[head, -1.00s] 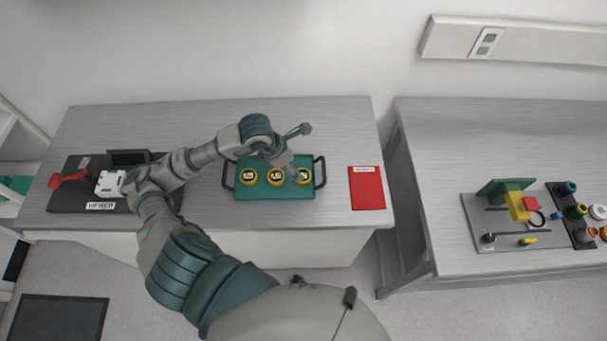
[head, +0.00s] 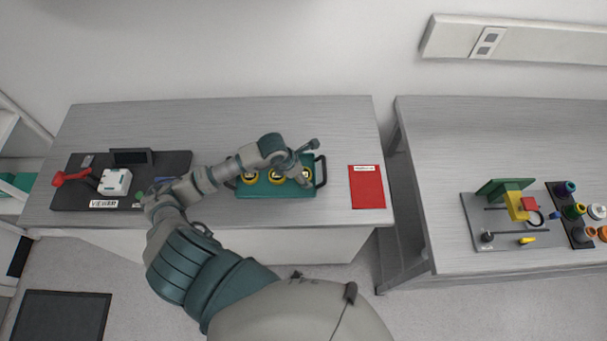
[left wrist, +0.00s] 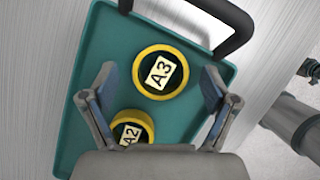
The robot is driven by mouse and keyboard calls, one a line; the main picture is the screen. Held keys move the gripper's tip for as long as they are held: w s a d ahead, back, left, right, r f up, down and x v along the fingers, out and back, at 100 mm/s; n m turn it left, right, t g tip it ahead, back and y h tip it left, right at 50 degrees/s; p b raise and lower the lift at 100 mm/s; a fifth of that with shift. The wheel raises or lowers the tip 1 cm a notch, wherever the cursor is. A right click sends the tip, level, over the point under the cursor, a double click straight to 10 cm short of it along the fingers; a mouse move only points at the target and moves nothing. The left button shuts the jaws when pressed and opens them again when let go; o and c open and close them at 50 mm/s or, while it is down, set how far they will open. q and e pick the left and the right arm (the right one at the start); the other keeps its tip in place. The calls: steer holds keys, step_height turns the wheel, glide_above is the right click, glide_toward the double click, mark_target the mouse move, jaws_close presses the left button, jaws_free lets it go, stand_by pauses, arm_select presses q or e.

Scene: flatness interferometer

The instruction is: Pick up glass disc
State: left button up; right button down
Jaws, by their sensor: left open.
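A teal tray (head: 262,194) with dark handles stands on the left table and holds three round discs with yellow rims and black centres. In the left wrist view, the disc labelled A3 (left wrist: 160,72) lies near one handle of the tray. The disc labelled A2 (left wrist: 130,127) is partly hidden behind my gripper. In the head view, the leftmost disc (head: 249,178) is in the open, and my arm crosses above the tray. My left gripper (left wrist: 158,77) is open and empty, with its fingers on either side of A3, above the tray. My right gripper is not in view.
A dark viewer station (head: 70,198) with a white box (head: 115,182) and a red part (head: 70,178) is at the left. A red mat (head: 366,188) lies right of the tray. The right table holds a grey optics board (head: 480,215). The tabletop behind the tray is clear.

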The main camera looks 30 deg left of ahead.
arm_select(q)
steer(key=shift+a, duration=0.1)
steer(key=c, duration=1.3)
